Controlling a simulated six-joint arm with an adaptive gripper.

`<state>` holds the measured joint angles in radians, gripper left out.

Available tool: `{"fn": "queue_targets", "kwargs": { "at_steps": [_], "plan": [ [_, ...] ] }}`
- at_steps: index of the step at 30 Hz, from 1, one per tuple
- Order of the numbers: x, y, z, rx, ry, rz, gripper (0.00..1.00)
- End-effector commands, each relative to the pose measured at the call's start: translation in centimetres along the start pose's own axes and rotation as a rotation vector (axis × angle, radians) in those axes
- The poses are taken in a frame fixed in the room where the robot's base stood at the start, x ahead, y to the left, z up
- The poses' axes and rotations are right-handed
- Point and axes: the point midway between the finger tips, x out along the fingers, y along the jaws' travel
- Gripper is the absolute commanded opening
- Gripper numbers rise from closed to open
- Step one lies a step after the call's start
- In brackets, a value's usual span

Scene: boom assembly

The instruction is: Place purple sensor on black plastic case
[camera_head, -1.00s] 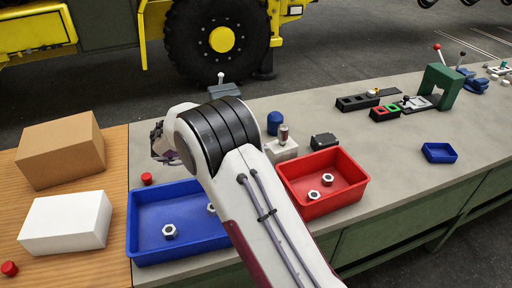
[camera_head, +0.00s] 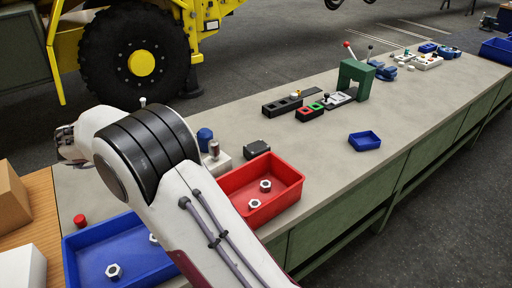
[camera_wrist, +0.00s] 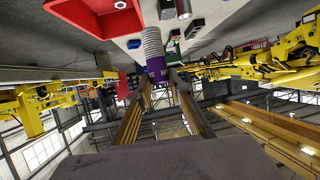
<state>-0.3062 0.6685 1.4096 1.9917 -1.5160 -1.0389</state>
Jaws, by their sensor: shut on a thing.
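In the wrist view my gripper (camera_wrist: 162,82) is shut on the purple sensor (camera_wrist: 157,69), a cylinder with a purple lettered band and a ribbed pale grey length. In the head view my gripper (camera_head: 66,143) is at the left, partly hidden behind my wrist, and the sensor cannot be made out there. A long black case (camera_head: 283,107) with square openings lies towards the back of the bench, well to the right of my gripper. A smaller dark box (camera_head: 256,150) sits behind the red bin. I cannot tell which is the black plastic case.
The blue bin (camera_head: 70,262) and red bin (camera_head: 232,183) hold nuts along the front. A blue cap (camera_head: 205,139), a red cap (camera_head: 80,220), a green arch (camera_head: 354,79) and a small blue tray (camera_head: 365,141) stand on the bench. Bare bench lies around the tray.

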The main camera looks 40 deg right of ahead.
Motion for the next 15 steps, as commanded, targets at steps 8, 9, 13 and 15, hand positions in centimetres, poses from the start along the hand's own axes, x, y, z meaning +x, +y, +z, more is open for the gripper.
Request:
{"fn": "queue_targets", "kwargs": {
  "at_steps": [8,9,13,15],
  "plan": [
    [4.9,-2.4,-2.3,-0.029,0.001,-0.064,0.0],
    [5.7,-2.7,-2.7,-0.034,0.001,-0.076,0.0],
    [8.5,-4.0,-4.3,-0.054,0.001,-0.122,0.0],
    [10.1,-4.6,-5.2,-0.065,0.001,-0.151,0.0]
  ]
}}
